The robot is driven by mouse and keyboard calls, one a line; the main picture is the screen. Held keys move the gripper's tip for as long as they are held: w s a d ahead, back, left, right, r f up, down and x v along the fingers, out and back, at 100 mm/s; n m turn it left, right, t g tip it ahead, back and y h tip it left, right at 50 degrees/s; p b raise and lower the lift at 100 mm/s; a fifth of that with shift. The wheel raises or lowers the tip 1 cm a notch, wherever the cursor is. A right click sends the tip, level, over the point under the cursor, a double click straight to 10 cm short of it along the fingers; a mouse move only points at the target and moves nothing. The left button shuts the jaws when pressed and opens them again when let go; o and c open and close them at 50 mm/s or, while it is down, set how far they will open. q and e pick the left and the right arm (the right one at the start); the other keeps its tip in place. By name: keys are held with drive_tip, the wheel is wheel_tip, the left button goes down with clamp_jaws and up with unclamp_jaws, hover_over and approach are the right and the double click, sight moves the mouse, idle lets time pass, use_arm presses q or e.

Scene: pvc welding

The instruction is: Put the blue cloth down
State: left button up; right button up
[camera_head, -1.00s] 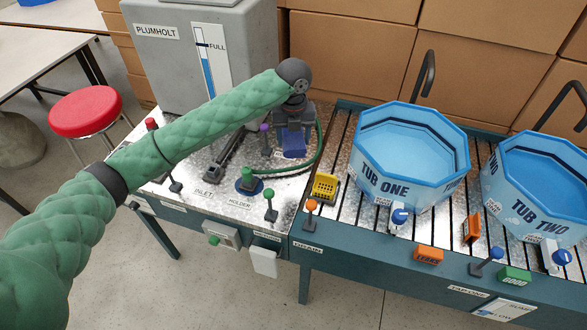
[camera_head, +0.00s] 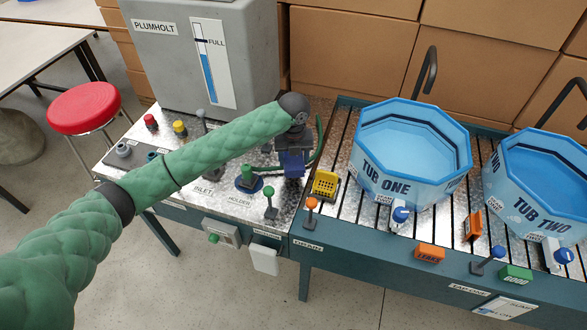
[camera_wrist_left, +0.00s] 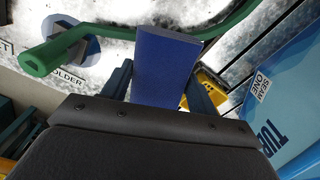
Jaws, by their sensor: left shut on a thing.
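The blue cloth (camera_head: 292,163) hangs as a folded blue block below my left gripper (camera_head: 293,150), over the metal table top near the holder. In the left wrist view the blue cloth (camera_wrist_left: 165,65) stands between the two fingers of my left gripper (camera_wrist_left: 160,85), which is shut on it. Whether the cloth touches the table is unclear. My right gripper is out of view.
A green hose (camera_wrist_left: 75,45) runs beside the cloth, and the green holder piece (camera_head: 248,178) is left of it. A yellow block (camera_head: 326,184) lies close on the right. Tub one (camera_head: 410,155) stands farther right on the slatted bench.

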use_arm(q)
drive_tip(key=shift+w+f, duration=0.1)
drive_tip(key=shift+f, duration=0.8)
drive_tip(key=shift+f+p, duration=0.85)
drive_tip(key=shift+f, duration=1.15)
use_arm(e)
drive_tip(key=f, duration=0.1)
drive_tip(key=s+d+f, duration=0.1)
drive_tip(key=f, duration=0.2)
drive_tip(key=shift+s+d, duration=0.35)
use_arm(q)
drive_tip(key=o, duration=0.8)
drive_tip(key=shift+f, duration=0.1)
drive_tip(key=shift+o, duration=0.4)
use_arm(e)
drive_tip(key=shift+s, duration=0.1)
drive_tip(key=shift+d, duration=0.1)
